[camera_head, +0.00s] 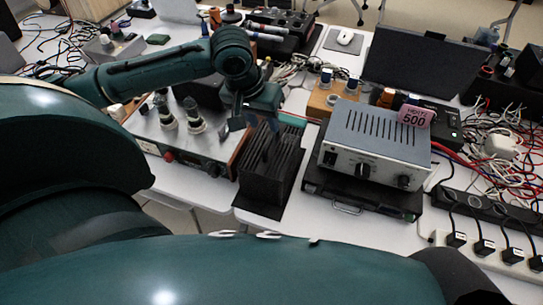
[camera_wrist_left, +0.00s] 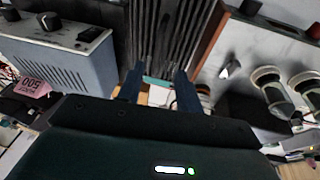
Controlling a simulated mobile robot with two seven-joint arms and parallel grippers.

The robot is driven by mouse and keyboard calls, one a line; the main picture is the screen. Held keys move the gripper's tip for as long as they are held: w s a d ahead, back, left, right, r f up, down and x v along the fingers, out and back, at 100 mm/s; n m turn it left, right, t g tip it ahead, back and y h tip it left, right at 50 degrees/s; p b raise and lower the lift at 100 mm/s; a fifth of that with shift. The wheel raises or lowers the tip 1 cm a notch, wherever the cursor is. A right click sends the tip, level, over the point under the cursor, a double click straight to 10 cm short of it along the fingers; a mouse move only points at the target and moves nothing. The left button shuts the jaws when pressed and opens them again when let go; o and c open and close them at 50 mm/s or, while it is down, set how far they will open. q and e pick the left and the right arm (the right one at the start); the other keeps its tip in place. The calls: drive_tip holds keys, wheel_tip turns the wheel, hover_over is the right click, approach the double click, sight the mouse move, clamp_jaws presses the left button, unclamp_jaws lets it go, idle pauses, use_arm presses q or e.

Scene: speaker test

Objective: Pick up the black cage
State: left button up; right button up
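The black cage (camera_head: 268,172), a dark box with upright slats, stands on the white table between two instruments. It also shows at the top of the left wrist view (camera_wrist_left: 160,32), where its slats run up and away from the fingers. My left gripper (camera_head: 253,122) is over the cage's far end, pointing down. In the left wrist view its two fingers (camera_wrist_left: 159,72) are apart, with a gap between them and nothing clearly held. Whether the fingertips touch the cage, I cannot tell. My right gripper is not in view.
A grey power unit (camera_head: 375,142) with a pink "500" tag (camera_head: 414,116) stands close on the cage's right, on a black case (camera_head: 362,197). A knobbed instrument box (camera_head: 185,150) is close on its left. Cables and a power strip (camera_head: 490,250) lie at right.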

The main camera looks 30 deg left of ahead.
sight(271, 137)
use_arm(q)
drive_tip(key=x, duration=0.4)
drive_tip(key=shift+d+f, duration=0.3)
drive_tip(key=shift+f, duration=0.1)
drive_tip(key=shift+c, duration=0.6)
clamp_jaws()
drive_tip(key=shift+w+r, duration=0.1)
idle(0.4)
